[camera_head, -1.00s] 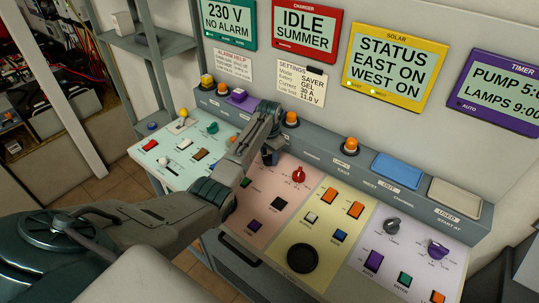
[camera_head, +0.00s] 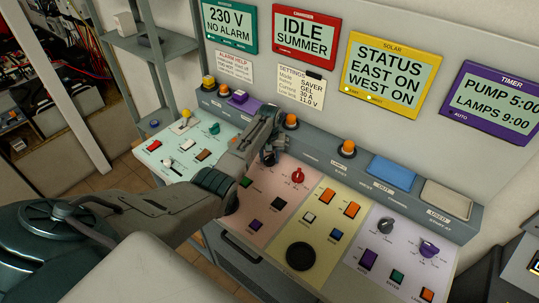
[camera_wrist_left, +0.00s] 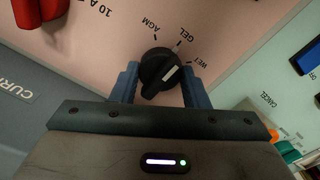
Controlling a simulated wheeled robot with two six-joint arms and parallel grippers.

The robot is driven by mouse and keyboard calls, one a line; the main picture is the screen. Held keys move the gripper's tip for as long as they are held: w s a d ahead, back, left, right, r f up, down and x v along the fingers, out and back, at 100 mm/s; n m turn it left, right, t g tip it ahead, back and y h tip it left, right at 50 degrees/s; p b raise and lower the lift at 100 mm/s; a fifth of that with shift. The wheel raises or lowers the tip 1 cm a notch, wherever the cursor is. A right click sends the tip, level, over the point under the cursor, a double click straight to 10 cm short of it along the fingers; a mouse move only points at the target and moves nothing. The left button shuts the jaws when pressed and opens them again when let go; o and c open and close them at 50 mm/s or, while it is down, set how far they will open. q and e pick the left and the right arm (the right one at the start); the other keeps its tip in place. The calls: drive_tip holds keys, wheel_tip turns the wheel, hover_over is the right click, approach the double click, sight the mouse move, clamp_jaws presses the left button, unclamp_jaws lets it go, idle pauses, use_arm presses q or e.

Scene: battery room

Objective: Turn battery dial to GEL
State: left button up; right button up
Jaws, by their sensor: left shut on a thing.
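The battery dial (camera_wrist_left: 160,72) is a black round knob with a white pointer line, on the pink panel (camera_wrist_left: 110,50). AGM, GEL and WET are printed around it. In the left wrist view its white line slants up and right, toward the WET side rather than straight at GEL. My left gripper (camera_wrist_left: 160,88) is shut on the dial, with one blue finger on each side of it. In the head view my left gripper (camera_head: 268,155) is at the top left of the pink section and hides the dial. My right gripper is not in view.
A red dial (camera_head: 298,175) sits right of my gripper; its red knob also shows at the top left of the wrist view (camera_wrist_left: 42,10). Orange-topped buttons (camera_head: 291,121) line the ledge behind. A settings card (camera_head: 301,86) hangs on the wall. Yellow and lilac sections lie to the right.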

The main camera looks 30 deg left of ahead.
sight(269, 156)
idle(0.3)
use_arm(q)
drive_tip(key=o, duration=1)
drive_tip(key=shift+r, duration=0.55)
wheel_tip(269, 156, up, 9)
drive_tip(key=b, duration=0.3)
drive_tip(key=shift+f, duration=0.15)
drive_tip(key=shift+r, duration=0.6)
drive_tip(key=shift+f, duration=0.1)
